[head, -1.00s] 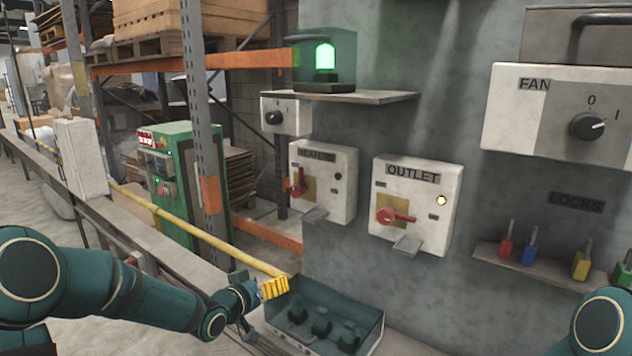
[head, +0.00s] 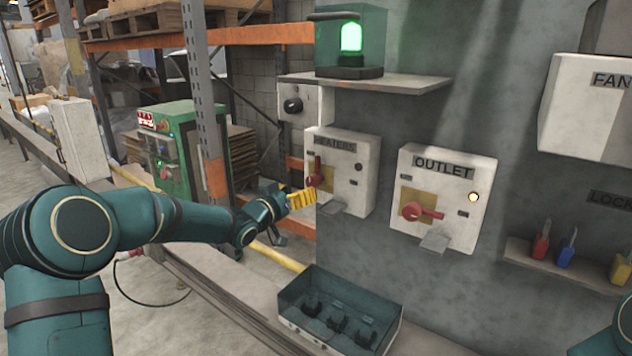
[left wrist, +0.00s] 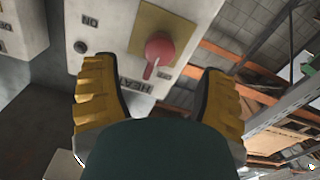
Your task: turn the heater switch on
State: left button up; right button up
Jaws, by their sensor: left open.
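The heater switch box (head: 357,160) is a white box labelled HEATERS on the grey wall. Its red handle (head: 316,172), on a yellow plate, stands upright, pointing towards the label. My left gripper (head: 303,199), with yellow ribbed fingers, is just left of the box and slightly below the handle. In the left wrist view the gripper (left wrist: 157,88) is open and empty. Its fingers lie either side of the red handle (left wrist: 158,50), apparently short of it. An ON label (left wrist: 90,21) is upside down there. My right gripper is out of view.
The outlet box (head: 470,205) with its own red handle is to the right. A shelf (head: 390,84) with a lit green lamp (head: 351,40) is above. An open-topped bin (head: 320,335) sits below. A rack post (head: 206,110) stands left.

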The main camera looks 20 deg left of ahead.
aim_at(310, 184)
pick_arm(q)
jog(key=x, duration=0.8)
jog(key=shift+p, duration=0.4)
jog(key=c, duration=1.2)
